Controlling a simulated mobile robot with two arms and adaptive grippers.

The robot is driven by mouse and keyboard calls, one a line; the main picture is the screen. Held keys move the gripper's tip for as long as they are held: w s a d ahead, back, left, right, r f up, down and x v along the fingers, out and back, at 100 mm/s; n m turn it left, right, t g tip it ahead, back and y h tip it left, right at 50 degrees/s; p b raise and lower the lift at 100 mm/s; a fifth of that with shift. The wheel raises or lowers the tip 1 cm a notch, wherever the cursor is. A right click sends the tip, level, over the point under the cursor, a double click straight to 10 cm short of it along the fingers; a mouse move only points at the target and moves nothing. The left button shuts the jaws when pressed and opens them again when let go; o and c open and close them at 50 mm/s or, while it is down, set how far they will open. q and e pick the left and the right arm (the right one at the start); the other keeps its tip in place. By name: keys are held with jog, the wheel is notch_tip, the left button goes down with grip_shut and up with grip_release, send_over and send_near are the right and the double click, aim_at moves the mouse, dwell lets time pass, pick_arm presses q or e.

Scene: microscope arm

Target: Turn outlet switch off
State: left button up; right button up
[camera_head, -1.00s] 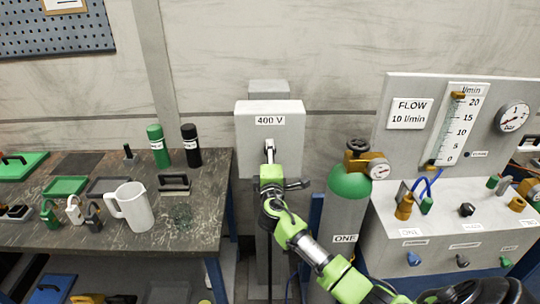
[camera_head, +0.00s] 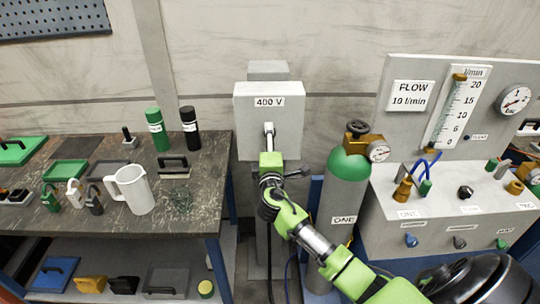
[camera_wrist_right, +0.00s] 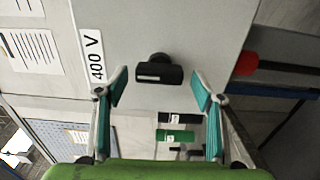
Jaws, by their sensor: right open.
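The outlet is a grey wall box (camera_head: 285,105) with a "400 V" label, at the middle of the head view. In the right wrist view, its switch, a black handle (camera_wrist_right: 170,75) on a round base, stands out from the grey box face (camera_wrist_right: 205,30). My right gripper (camera_wrist_right: 160,82) is open there, with one teal-padded finger on each side of the handle and a gap on both sides. In the head view my green right arm reaches up to the box, and the gripper hides part of its front. My left gripper is out of view.
A workbench (camera_head: 85,225) at left holds a white jug (camera_head: 133,190), padlocks and two bottles. A green-topped gas cylinder (camera_head: 348,180) stands close right of the box, beside the flow panel (camera_head: 410,130). A red-tipped rod (camera_wrist_right: 245,63) shows in the right wrist view.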

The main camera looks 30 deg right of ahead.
jog(key=v, duration=0.9)
jog(key=shift+s, duration=0.25)
jog(key=shift+a+f, duration=0.1)
jog(key=s+a+f+m+g+y, duration=0.15)
jog(key=s+f, duration=0.25)
jog(key=f, duration=0.9)
jog(key=s+a+f+g+y+b, duration=0.1)
jog(key=s+a+f+g+y, duration=0.2)
jog(key=f, duration=1.1)
jog(key=s+a+f+g+y, duration=0.1)
jog(key=s+f+g+y, duration=0.3)
jog(key=f, duration=0.9)
jog(key=s+a+f+m+g, duration=0.1)
jog(key=s+a+f+m, duration=0.1)
jog(key=s+f, duration=0.7)
jog(key=s+a+f+m+g, duration=0.2)
jog(key=s+f, duration=0.5)
jog(key=s, duration=0.4)
jog(key=s+a+f+m+g, duration=0.1)
jog(key=s+f+m, duration=0.1)
jog(key=s, duration=0.8)
jog(key=s+a+f+m+g+y+b, duration=0.1)
jog(key=s+f, duration=0.4)
jog(key=s, duration=0.5)
jog(key=shift+a+m+g, duration=0.35)
jog(key=shift+a+m, duration=0.1)
jog(key=shift+a, duration=0.3)
